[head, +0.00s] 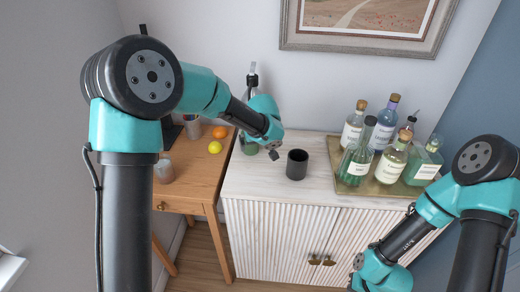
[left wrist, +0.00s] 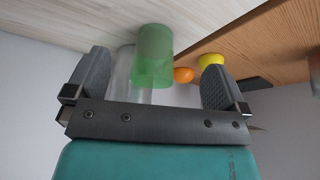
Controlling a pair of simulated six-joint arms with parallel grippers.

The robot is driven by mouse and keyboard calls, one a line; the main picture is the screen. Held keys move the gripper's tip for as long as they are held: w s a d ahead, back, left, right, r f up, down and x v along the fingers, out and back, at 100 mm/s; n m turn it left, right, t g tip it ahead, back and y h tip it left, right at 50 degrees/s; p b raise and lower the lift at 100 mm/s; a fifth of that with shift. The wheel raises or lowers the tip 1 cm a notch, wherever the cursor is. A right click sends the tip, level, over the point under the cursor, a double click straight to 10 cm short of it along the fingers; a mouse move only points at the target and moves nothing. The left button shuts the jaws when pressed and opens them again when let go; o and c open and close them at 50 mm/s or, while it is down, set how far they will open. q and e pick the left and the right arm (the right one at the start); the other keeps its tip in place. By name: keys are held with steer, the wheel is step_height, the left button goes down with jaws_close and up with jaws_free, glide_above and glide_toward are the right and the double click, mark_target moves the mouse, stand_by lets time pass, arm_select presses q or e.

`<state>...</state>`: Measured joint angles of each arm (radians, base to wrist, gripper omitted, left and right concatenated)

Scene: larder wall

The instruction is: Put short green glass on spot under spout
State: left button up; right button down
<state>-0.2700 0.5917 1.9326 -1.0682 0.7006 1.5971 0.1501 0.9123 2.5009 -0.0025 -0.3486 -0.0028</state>
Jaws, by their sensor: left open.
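The short green glass (left wrist: 152,58) shows in the left wrist view, on the pale wood top between my left gripper's fingers (left wrist: 152,82) and beyond them. I see no finger touching it. In the head view only part of the green glass (head: 250,147) shows; my left arm hides the rest. My left gripper (head: 273,152) is open, low over the left end of the white cabinet (head: 325,150). A dark-topped fitting (head: 252,79) rises behind my left wrist; I cannot tell whether it is the spout. The spot is hidden. My right gripper's fingers are out of frame.
A black cup (head: 297,165) stands just right of my left gripper. A tray (head: 375,184) with several bottles is at the right. The wooden table (head: 190,182) at the left holds clear glasses (head: 164,171), an orange (head: 220,132) and a lemon (head: 215,147).

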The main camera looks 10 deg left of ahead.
arm_select(q)
steer(key=shift+s+d, duration=0.45)
steer(key=shift+s, duration=0.4)
steer(key=shift+s+d, duration=0.45)
steer(key=shift+s, duration=0.35)
